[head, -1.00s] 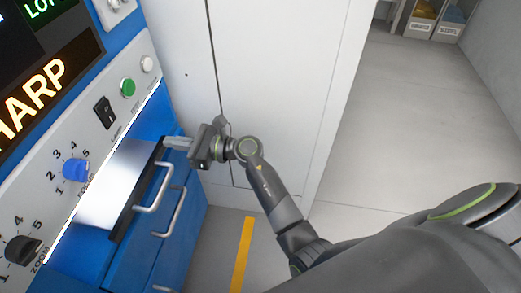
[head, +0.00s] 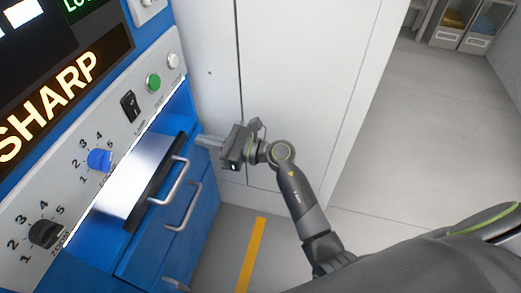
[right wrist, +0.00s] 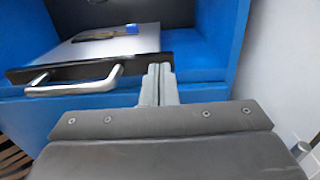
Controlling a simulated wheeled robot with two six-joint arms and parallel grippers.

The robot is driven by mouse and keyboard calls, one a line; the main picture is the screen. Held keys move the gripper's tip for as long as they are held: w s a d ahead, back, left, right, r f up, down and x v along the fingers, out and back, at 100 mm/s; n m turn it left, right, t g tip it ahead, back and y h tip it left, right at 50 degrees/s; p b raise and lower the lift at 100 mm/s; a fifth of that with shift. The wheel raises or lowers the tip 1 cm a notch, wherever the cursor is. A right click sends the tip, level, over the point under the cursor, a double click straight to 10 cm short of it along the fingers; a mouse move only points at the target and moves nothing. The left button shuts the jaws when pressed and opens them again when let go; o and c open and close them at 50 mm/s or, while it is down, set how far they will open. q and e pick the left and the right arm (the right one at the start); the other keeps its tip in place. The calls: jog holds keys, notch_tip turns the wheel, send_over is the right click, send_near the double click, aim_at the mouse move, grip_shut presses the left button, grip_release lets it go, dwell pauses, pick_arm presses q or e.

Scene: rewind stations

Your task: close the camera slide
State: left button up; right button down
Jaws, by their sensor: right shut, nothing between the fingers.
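The camera slide (head: 125,168) is a pale plate with a black front strip and a silver bar handle (head: 168,182). It sticks out from the blue cabinet below the sloped control panel. In the right wrist view the slide (right wrist: 60,52) stands out of the blue opening with its handle (right wrist: 75,88) at the left. My right gripper (head: 208,142) is shut and empty, just off the far end of the slide's front. In the right wrist view its fingertips (right wrist: 160,70) are just right of the handle, near the black front; contact is unclear. My left gripper is not in view.
The panel carries a blue knob (head: 100,160), a black knob (head: 45,233), a black switch (head: 130,105) and a green button (head: 153,82). A second handle (head: 187,208) is below the slide. A pale wall cabinet (head: 300,70) stands behind my gripper. Open floor lies right.

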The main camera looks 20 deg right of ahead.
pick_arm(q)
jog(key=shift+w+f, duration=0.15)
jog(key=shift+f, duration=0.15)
pick_arm(e)
jog(key=v, duration=1.3)
jog(key=shift+s, duration=0.2)
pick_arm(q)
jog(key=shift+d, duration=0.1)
pick_arm(e)
jog(key=shift+d+f, duration=0.1)
jog(key=shift+d, duration=0.05)
